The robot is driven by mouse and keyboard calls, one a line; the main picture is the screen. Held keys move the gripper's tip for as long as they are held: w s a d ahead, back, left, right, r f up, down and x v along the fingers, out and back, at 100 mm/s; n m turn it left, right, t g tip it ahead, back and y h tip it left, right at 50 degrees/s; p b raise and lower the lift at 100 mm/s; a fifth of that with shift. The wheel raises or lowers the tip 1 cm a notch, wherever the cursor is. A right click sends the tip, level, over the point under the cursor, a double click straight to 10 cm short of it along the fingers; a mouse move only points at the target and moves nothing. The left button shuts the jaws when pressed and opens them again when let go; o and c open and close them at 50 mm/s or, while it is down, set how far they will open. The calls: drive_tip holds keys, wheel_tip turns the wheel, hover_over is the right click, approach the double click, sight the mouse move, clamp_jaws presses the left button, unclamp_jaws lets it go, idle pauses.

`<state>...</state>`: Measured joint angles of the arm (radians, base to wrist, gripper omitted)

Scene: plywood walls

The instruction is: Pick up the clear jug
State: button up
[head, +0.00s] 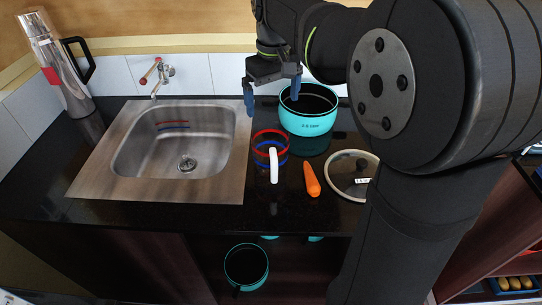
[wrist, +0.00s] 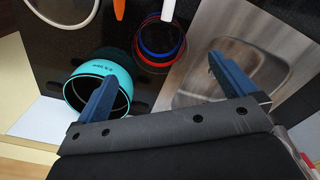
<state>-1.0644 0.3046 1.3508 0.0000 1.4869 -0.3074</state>
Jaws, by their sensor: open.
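The clear jug (head: 273,163) stands on the black counter just right of the sink. It is see-through, with a red band at its top, a blue band lower down and a white handle facing the front. It also shows in the wrist view (wrist: 168,12), at the top centre. My gripper (head: 272,107) is open and empty, behind and above the jug, apart from it. In the wrist view its two blue fingers (wrist: 160,68) are spread wide, with the jug beyond the gap between them.
A turquoise pot (head: 307,124) stands close right of the jug, near my right finger. A carrot (head: 311,181) and a glass lid (head: 345,187) lie to the front right. The steel sink (head: 222,188) is on the left, with a tap (head: 157,75) behind. A steel flask (head: 62,75) stands far left.

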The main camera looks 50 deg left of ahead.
sight(273, 150)
drive_tip(key=shift+m, duration=0.4)
drive_tip(key=shift+w+a+f, duration=0.15)
drive_tip(key=shift+f, duration=4.3)
drive_tip(key=shift+w+a+f, duration=0.1)
drive_tip(key=shift+f, duration=4.35)
drive_tip(key=c, duration=0.8)
